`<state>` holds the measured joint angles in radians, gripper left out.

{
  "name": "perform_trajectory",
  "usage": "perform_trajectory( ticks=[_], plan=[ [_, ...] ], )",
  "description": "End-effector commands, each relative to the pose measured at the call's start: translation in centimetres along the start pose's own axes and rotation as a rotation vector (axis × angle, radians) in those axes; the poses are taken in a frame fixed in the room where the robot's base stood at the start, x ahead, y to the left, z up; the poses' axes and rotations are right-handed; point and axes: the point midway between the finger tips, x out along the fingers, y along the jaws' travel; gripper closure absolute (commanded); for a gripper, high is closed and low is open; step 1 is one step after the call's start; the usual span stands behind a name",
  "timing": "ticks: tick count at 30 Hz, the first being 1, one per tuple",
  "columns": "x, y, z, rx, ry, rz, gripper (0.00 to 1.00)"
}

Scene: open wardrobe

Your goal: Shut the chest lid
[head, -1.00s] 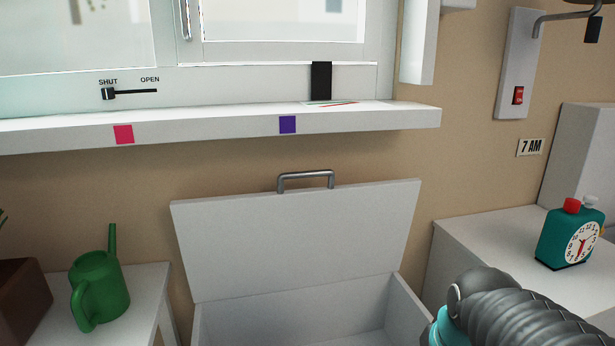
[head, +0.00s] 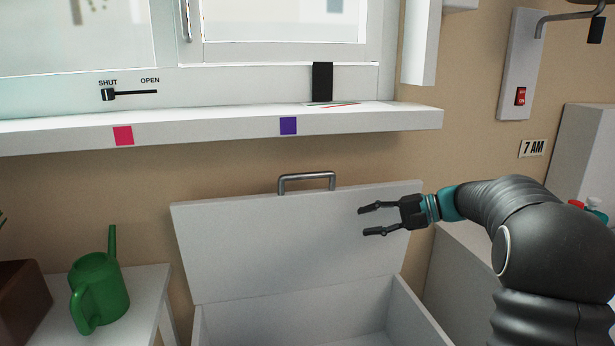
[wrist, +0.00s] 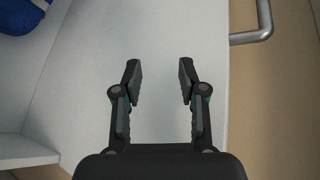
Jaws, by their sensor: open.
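The white chest (head: 300,318) stands below the window sill. Its lid (head: 270,235) is raised and leans back near the wall. A grey metal handle (head: 306,180) sits on the lid's top edge. My gripper (head: 364,221) is open and empty, in front of the lid's right part, lower than the handle and to its right. In the wrist view my open gripper (wrist: 158,68) is over the pale lid (wrist: 150,30), and the handle (wrist: 254,36) shows at the upper right, apart from the fingers. Whether the fingers touch the lid is unclear.
The window sill (head: 210,127) juts out above the lid. A green watering can (head: 96,292) stands on a white table at the left. A partly hidden timer (head: 597,211) is behind my arm at the right. A blue thing (wrist: 20,16) shows at the wrist view's corner.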

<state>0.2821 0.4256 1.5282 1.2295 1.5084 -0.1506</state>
Motion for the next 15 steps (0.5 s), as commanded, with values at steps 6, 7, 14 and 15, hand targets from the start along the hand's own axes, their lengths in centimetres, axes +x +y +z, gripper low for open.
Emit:
perform_trajectory(
  ticks=[6,7,14,15],
  plan=[
    [-1.9,-8.5,1.6,-0.148,-0.086,-0.237,0.59],
    [-2.1,-9.2,2.0,-0.162,-0.097,-0.26,0.59],
    [-1.8,-10.1,3.4,-0.201,-0.146,-0.304,0.59],
    [-1.4,-10.2,3.5,-0.201,-0.146,-0.304,0.59]
  ],
)
